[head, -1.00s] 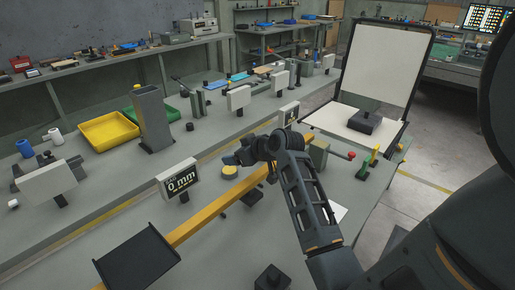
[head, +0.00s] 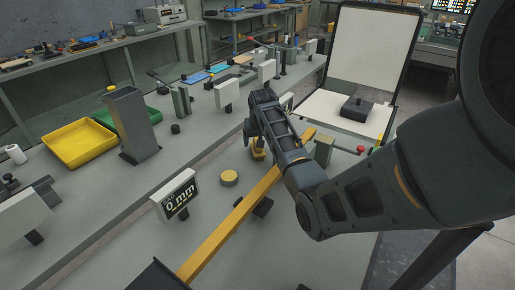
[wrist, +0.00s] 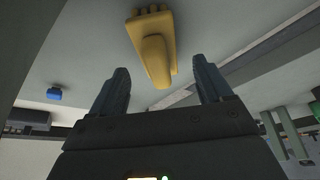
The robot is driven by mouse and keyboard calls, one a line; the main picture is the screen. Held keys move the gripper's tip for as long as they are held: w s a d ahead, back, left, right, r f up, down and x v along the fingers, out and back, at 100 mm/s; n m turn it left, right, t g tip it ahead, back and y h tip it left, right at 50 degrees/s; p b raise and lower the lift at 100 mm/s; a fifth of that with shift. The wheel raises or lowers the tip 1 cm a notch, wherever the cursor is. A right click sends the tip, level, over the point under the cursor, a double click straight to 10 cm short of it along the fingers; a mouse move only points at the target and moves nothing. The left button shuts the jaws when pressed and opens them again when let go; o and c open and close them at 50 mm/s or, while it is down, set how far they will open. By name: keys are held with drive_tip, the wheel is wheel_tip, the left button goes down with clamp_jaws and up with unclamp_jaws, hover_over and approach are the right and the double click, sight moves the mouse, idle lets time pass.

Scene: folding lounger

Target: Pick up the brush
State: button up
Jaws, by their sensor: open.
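A yellow object that looks like the brush (wrist: 153,42) lies ahead of my gripper in the wrist view, with a notched end at the top and a narrower end pointing towards me. Its narrow end lies between the lines of my two fingers, and I cannot tell how far it is below them. My gripper (wrist: 160,72) is open, with nothing gripped. In the head view a yellow piece, likely the same brush (head: 258,153), shows just below my gripper (head: 251,138). My wrist and arm partly hide it there.
A yellow bar (head: 240,215) runs along the bench beside a 0 mm display (head: 177,196). A round yellow disc (head: 229,178) sits left of it. A grey post (head: 133,125) and yellow tray (head: 80,146) stand farther left. A white hinged panel (head: 372,45) stands behind right.

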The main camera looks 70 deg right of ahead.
drive_tip(key=shift+x, duration=1.85)
drive_tip(key=c, duration=1.3)
drive_tip(key=shift+o, duration=0.2)
drive_tip(key=shift+r, duration=0.1)
drive_tip(key=shift+r, duration=0.5)
wheel_tip(320, 180, up, 3)
drive_tip(key=shift+f+b, duration=0.1)
drive_tip(key=shift+b, duration=0.2)
drive_tip(key=s+d+r+b, duration=0.2)
drive_tip(key=s+d+r, duration=0.5)
drive_tip(key=d, duration=0.1)
drive_tip(key=shift+s+d+b, duration=0.3)
drive_tip(key=shift+s+d, duration=0.05)
drive_tip(key=shift+d, duration=0.05)
